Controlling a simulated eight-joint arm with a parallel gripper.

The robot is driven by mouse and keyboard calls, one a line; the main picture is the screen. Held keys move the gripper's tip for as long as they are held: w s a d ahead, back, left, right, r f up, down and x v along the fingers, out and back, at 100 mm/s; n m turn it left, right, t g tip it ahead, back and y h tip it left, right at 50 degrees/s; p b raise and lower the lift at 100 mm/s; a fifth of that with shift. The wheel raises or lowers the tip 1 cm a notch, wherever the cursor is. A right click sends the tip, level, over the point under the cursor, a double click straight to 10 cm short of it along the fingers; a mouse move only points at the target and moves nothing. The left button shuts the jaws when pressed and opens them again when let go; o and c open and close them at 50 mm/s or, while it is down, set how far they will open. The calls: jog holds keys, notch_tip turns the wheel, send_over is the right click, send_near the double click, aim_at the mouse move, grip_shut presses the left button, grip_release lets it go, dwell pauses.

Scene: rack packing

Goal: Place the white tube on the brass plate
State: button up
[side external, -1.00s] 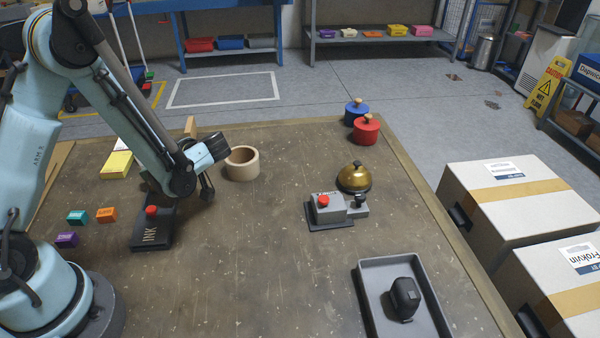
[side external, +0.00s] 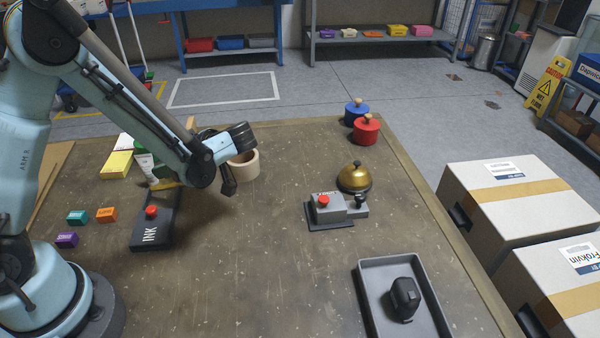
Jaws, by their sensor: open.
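The white tube (side external: 146,167), with a green band near its top, stands roughly upright at the left of the table, behind the ink pad. A brassy-yellow surface, apparently the brass plate (side external: 163,184), shows at its foot. My arm hides part of both, so I cannot tell surely whether the tube rests on the plate. My gripper (side external: 229,188) is open, to the right of the tube and apart from it. It is in front of the tan ring, with its dark fingers pointing down.
The black ink pad (side external: 150,235) with a red knob lies in front of the tube. A tan ring (side external: 248,166) stands behind my gripper. A brass bell (side external: 354,178), a grey device (side external: 326,208) and a grey tray (side external: 372,318) are to the right. The table's middle front is clear.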

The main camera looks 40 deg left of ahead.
jog(key=shift+w+d+r, duration=0.2)
jog(key=shift+d+r, duration=0.15)
jog(key=shift+d, duration=0.15)
jog(key=s+d+r+m+t+h, duration=0.1)
jog(key=d+r+m+t+h, duration=0.2)
jog(key=m, duration=0.8)
jog(key=s+d+r+m+t+h, duration=0.1)
jog(key=d+r+m+t+h, duration=0.3)
jog(key=d+m+t+h, duration=0.3)
jog(key=m+t+h, duration=0.1)
jog(key=m, duration=0.2)
jog(key=shift+d+r+m+h, duration=0.25)
jog(key=shift+r+m+h, duration=0.05)
jog(key=shift+m, duration=0.1)
jog(key=shift+o, duration=0.8)
